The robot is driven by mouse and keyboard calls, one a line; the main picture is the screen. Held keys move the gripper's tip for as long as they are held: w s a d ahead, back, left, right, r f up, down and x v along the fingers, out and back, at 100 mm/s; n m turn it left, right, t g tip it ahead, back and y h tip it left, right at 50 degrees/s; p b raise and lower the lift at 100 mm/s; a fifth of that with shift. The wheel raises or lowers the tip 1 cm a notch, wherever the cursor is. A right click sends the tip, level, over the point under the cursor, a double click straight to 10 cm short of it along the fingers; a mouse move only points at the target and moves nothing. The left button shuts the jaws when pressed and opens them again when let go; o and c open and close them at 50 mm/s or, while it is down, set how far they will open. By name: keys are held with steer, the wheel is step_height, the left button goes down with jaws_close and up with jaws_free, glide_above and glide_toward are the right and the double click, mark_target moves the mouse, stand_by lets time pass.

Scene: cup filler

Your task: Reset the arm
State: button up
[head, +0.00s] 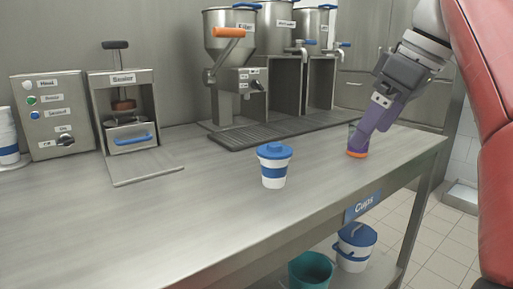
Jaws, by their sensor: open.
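My gripper (362,146) is at the right of the head view, on the end of my arm, which comes in from the upper right. Its purple fingers with orange tips point down, close to the counter top near its right front edge. I see no object between the fingers, though they overlap in this view. A white cup with a blue lid and a blue band (273,166) stands upright on the counter, to the left of my gripper and apart from it.
The steel counter (180,215) is clear in front. Along the back stand a control box (50,115), a sealer (122,110), a filler with a hopper (230,60) and dispensers (285,75). Below are a teal bin (311,271) and a white-blue bucket (355,247).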

steer(key=s+a+f+m+h, duration=0.1)
steer(key=s+f+m, duration=0.2)
steer(key=f, duration=0.7)
steer(key=s+a+f+m+t+h, duration=0.1)
steer(key=s+f+m, duration=0.2)
steer(key=f, duration=0.8)
steer(key=s+a+f+m+t+h, duration=0.1)
steer(key=s+f+m, duration=0.2)
steer(key=f, duration=0.8)
steer(key=s, duration=0.2)
steer(key=shift+s+a, duration=0.4)
steer(key=shift+f, duration=0.1)
